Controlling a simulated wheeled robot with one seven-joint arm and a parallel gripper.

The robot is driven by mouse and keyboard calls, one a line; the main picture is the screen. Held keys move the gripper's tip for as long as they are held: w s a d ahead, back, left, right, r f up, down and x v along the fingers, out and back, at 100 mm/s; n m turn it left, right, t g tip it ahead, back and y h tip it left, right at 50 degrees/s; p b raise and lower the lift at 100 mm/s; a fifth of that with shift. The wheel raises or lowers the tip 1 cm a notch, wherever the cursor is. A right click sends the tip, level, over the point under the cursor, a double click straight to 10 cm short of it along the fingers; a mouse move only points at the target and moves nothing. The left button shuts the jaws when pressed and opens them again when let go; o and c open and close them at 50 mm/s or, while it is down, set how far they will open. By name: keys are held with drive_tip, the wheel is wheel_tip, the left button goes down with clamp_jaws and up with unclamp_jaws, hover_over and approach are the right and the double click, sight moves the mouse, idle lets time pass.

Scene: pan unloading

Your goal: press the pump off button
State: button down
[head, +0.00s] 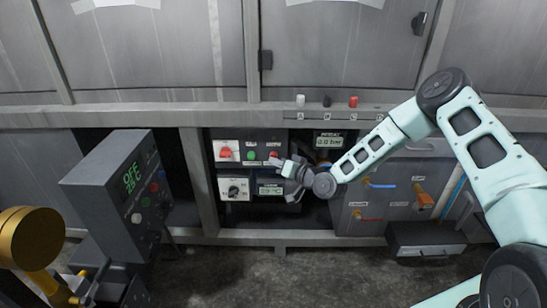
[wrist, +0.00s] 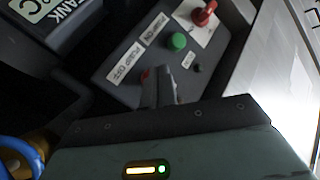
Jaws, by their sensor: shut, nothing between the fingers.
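The pump off button is a red button (head: 274,154) at the right end of the upper row on a grey control panel (head: 263,137). In the wrist view the red button (wrist: 145,75) is partly hidden by my fingers, beside the "PUMP OFF" label (wrist: 125,62). My gripper (head: 281,162) is shut and empty, with its fingertips in front of the panel right by the red button. It also shows in the wrist view (wrist: 162,72). I cannot tell whether the tips touch the button.
A green button (head: 251,155) and a red rotary switch (head: 226,152) sit left of the red button. A black knob (head: 234,189) and a small display (head: 270,190) are below. A pressure display (head: 329,141) stands to the right. A separate grey control box (head: 115,190) stands at the left.

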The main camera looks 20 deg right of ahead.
drive_tip(key=shift+s+a, duration=0.15)
drive_tip(key=shift+s, duration=0.25)
drive_tip(key=shift+s, duration=0.1)
drive_tip(key=shift+s+a+p, duration=0.25)
drive_tip(key=shift+s+p, duration=0.05)
drive_tip(key=shift+s, duration=0.45)
drive_tip(key=shift+s+a+p, duration=0.25)
drive_tip(key=shift+s, duration=0.55)
drive_tip(key=shift+s+a+p, duration=0.25)
drive_tip(key=shift+s+p, duration=0.05)
drive_tip(key=shift+s, duration=0.45)
drive_tip(key=s+a+r+n+g+h, duration=0.1)
drive_tip(key=s+a+r+n+g, duration=0.6)
drive_tip(key=s+a+g, duration=0.35)
drive_tip(key=s+d+r+n+g+h, duration=0.15)
drive_tip(key=s+r, duration=0.25)
drive_tip(key=s, duration=0.6)
drive_tip(key=s+d+r+g+h, duration=0.15)
drive_tip(key=s+r, duration=0.35)
drive_tip(key=s, duration=0.5)
drive_tip(key=s+d+r+n+g+h, duration=0.1)
drive_tip(key=s+r+h, duration=0.25)
drive_tip(key=s, duration=0.65)
wheel_tip(320, 180, up, 26)
drive_tip(key=p, duration=2.5)
drive_tip(key=shift+w+a+f+y+p, duration=0.15)
drive_tip(key=shift+w+y+p, duration=0.05)
drive_tip(key=shift+y+p, duration=0.2)
